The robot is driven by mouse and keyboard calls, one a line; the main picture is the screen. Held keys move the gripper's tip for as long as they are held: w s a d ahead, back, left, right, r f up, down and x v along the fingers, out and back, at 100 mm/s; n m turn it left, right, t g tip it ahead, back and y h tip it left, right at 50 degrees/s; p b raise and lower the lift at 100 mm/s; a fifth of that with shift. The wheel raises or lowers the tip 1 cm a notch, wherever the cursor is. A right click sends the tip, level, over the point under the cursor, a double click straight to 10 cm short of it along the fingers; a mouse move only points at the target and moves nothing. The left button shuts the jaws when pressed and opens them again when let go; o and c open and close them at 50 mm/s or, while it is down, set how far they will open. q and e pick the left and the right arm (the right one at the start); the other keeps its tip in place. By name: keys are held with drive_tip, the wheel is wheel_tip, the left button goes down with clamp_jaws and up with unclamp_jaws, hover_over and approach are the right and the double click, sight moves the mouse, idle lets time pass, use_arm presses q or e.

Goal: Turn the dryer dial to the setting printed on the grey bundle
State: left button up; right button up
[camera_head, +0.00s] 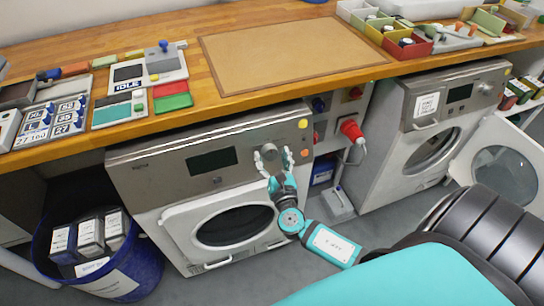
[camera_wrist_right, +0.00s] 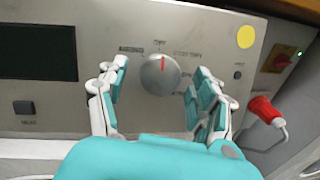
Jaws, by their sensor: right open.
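The silver machine (camera_head: 160,165) under the counter has a round dial (camera_wrist_right: 160,75) on its panel. The dial's red mark points up, slightly right, close to the top label; printed labels surround it, too small to read surely. My right gripper (camera_head: 272,156) is at the panel, open, with its fingers (camera_wrist_right: 157,95) on either side of the dial, apparently apart from it. Grey bundles (camera_head: 90,238) with white labels stand in a blue bin (camera_head: 130,280) at the lower left; their print is unreadable. My left gripper is not in view.
The machine's round door (camera_head: 235,222) is closed below the panel. A red plug (camera_head: 350,130) sticks out at the right, also in the wrist view (camera_wrist_right: 262,108). A second machine (camera_head: 400,150) has its door (camera_head: 500,165) open. The wooden counter (camera_head: 225,95) overhangs the panel.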

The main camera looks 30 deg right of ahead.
drive_tip(key=shift+w, duration=0.1)
drive_tip(key=shift+c, duration=0.4)
drive_tip(key=c, duration=1.1)
